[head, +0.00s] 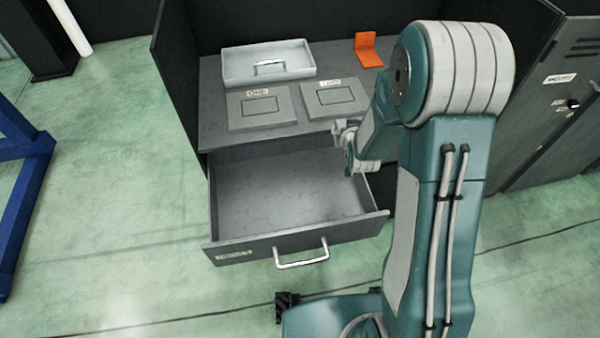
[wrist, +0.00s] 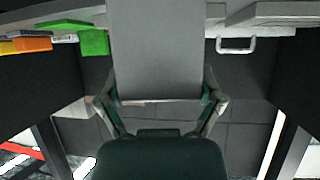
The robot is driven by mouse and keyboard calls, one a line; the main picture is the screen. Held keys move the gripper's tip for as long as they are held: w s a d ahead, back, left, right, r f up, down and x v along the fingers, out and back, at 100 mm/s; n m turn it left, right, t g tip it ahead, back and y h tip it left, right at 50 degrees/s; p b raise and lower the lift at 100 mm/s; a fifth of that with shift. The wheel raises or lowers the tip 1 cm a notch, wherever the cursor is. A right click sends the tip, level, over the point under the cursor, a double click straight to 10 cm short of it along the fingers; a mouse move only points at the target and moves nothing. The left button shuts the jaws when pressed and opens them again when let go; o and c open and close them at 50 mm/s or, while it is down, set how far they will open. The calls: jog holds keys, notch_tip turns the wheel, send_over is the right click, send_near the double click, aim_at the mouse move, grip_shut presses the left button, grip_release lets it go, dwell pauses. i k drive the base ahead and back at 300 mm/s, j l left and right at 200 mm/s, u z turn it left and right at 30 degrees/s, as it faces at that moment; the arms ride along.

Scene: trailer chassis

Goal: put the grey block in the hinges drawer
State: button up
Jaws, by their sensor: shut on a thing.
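My gripper (wrist: 160,100) is shut on the grey block (wrist: 158,48), which fills the upper middle of the wrist view between the two fingers. In the head view my gripper (head: 345,138) is near the back right of the open drawer, by the worktop's front edge. The block is mostly hidden by my arm there. The drawer (head: 290,242) is pulled out, with a bar handle (head: 302,257) and a small label on its front that is hard to read. The visible part of its floor is bare.
On the worktop (head: 215,100) lie a grey tray with a handle (head: 268,62), two labelled grey plates (head: 262,107) (head: 334,98) and an orange bracket (head: 368,48). Dark panels stand around it. A grey cabinet (head: 560,100) is at right, a blue frame (head: 22,150) at left. Floor in front is clear.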

aim_at(291, 208)
jog(key=u, duration=1.2)
jog(key=l+u, duration=0.45)
jog(key=k+l+u, duration=0.2)
jog(key=l+u, duration=0.25)
jog(key=l, duration=0.2)
jog(key=k+l, duration=0.1)
jog(key=l, duration=0.25)
jog(key=k+l, duration=0.1)
jog(key=l, duration=0.25)
